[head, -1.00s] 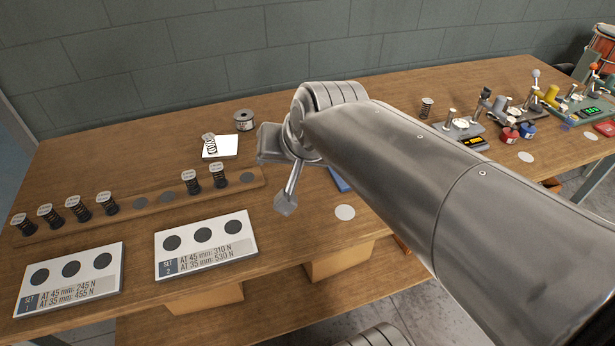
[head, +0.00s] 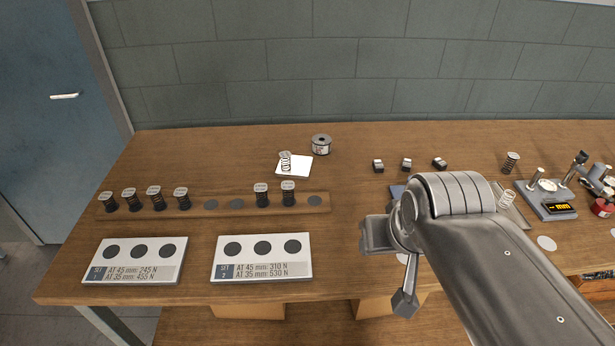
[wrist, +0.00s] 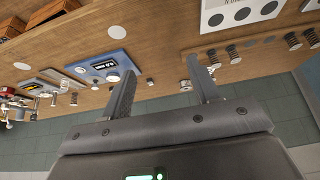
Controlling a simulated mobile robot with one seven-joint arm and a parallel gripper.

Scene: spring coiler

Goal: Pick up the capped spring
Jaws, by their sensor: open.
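Several dark coil springs with pale caps stand upright in a long wooden rack in the head view: a group at the left (head: 155,198) and a pair further right (head: 262,195). A dark capped spring (head: 511,162) stands alone at the back right, and a lighter spring (head: 285,161) is on a white pad. I cannot tell which one the task means. My gripper (wrist: 161,67) is open and empty in the wrist view, apart from every spring. Rack springs (wrist: 292,41) show there beyond its right finger. In the head view my arm hides much of the gripper.
Two white set cards (head: 140,260) (head: 262,258) lie in front of the rack (head: 325,203). A wire spool (head: 321,144) stands behind it. Small dark blocks (head: 407,164) and gauges (head: 548,197) are to the right. A blue device (wrist: 103,62) shows in the wrist view.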

